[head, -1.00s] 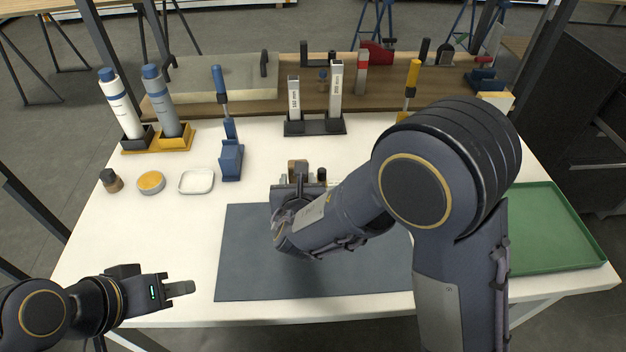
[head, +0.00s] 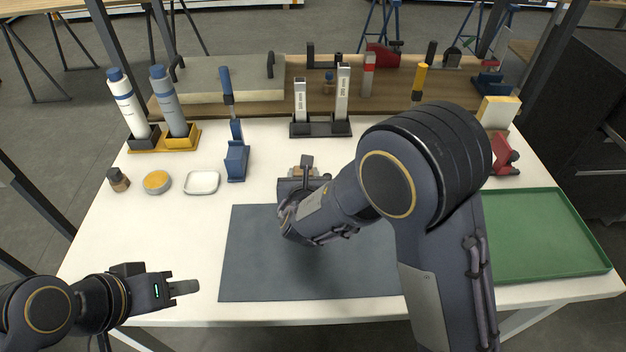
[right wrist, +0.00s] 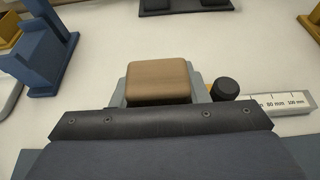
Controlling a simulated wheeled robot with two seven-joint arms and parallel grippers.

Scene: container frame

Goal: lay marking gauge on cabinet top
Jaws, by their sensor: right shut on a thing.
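The marking gauge has a tan wooden block (right wrist: 158,82), a black knob (right wrist: 225,89) and a pale beam with millimetre marks (right wrist: 285,103). My right gripper (right wrist: 157,92) is shut on the wooden block, with a grey finger on each side. In the head view my right gripper (head: 303,180) is over the far edge of the dark mat, and it and the arm hide most of the gauge. My left gripper (head: 184,287) is at the front left; its jaw gap does not show. A dark cabinet (head: 585,115) stands beyond the table's right edge.
The white table holds a dark mat (head: 260,270), a green tray (head: 545,235), a blue stand (head: 237,160) and a black holder (head: 320,128). Two bottles stand in a yellow holder (head: 180,143). A wooden board (head: 290,97) with tools spans the back.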

